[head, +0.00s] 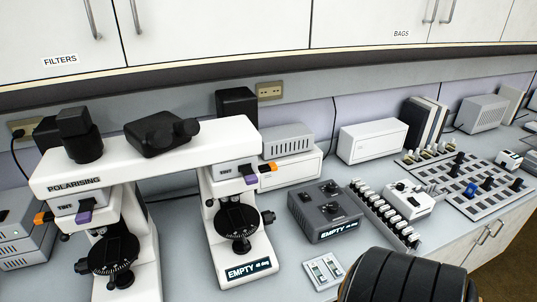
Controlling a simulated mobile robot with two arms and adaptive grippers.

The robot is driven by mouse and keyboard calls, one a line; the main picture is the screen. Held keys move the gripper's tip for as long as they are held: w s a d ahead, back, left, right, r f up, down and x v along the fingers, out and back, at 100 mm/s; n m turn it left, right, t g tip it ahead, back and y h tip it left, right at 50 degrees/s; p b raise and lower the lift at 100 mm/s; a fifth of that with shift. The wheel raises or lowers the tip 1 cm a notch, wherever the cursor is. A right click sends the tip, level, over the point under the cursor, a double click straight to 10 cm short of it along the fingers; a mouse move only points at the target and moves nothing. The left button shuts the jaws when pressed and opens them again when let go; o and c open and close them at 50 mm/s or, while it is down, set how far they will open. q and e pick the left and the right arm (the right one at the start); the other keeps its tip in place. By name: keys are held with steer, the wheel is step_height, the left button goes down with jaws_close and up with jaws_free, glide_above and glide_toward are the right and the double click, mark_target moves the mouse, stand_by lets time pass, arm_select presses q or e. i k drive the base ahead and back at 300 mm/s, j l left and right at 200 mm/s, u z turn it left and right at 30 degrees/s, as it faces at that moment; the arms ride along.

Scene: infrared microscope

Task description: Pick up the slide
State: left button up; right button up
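A small white holder (324,271) lies on the bench at the bottom centre, in front of the grey control box. It has two narrow upright-looking strips in it; I cannot tell whether either one is the slide. No other slide can be made out clearly. The polarising microscope (135,165) stands at left, with two round black stages, the left stage (113,250) and the right stage (238,220). Its right base carries a label reading "EMPTY". Neither gripper shows. A large black ribbed rounded part at the bottom right, probably mine, hides some of the bench.
A grey control box (326,210) with knobs, also labelled "EMPTY", stands right of the microscope. Beyond it are a row of small white-topped items (384,213), a white device (405,200) and a slotted rack (475,187). Overhead cabinets (220,30) span the back. Bench space between microscope and holder is clear.

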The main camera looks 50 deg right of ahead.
mark_target(337, 273)
steer(key=k+l+z, duration=0.15)
steer(key=z, duration=1.9)
